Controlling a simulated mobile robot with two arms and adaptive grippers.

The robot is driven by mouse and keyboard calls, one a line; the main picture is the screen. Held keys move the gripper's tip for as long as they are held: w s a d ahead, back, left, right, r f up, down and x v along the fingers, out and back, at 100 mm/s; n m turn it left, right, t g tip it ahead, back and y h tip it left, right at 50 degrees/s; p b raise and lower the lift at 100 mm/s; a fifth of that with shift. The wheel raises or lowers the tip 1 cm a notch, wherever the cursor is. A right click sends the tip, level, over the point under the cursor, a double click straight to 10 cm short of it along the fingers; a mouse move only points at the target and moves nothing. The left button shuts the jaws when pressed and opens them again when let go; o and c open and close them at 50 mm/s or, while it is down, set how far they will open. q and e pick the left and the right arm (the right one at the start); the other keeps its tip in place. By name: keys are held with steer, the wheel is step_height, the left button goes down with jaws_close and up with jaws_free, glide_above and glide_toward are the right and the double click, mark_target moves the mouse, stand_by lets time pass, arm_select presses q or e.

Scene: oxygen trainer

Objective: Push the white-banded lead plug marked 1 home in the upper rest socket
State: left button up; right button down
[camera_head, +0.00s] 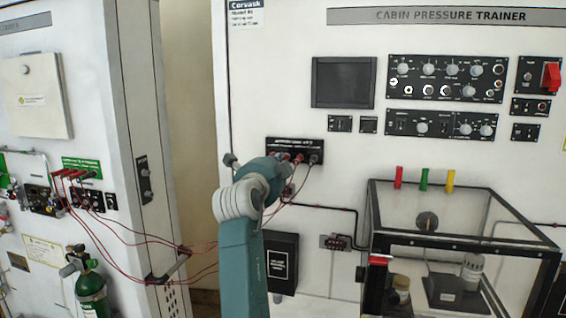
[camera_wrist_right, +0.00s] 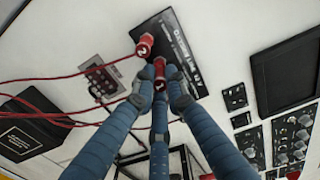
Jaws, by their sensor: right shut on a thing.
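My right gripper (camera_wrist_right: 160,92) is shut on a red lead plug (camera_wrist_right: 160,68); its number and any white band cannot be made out. The plug's tip end points at the black socket panel (camera_wrist_right: 181,56), and I cannot tell how deep it sits. A second red plug marked 2 (camera_wrist_right: 143,46) is at the panel just beside it, with a red lead running left. In the head view my right arm reaches up to the socket panel (camera_head: 292,144), and its wrist hides part of the panel and the held plug. My left gripper is not in view.
Red leads (camera_head: 150,238) sag from the left cabinet toward the panel. A clear black-framed box (camera_head: 440,243) stands to the right, below the panel.

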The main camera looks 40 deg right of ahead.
steer(key=shift+b+v, duration=0.65)
steer(key=shift+v, duration=1)
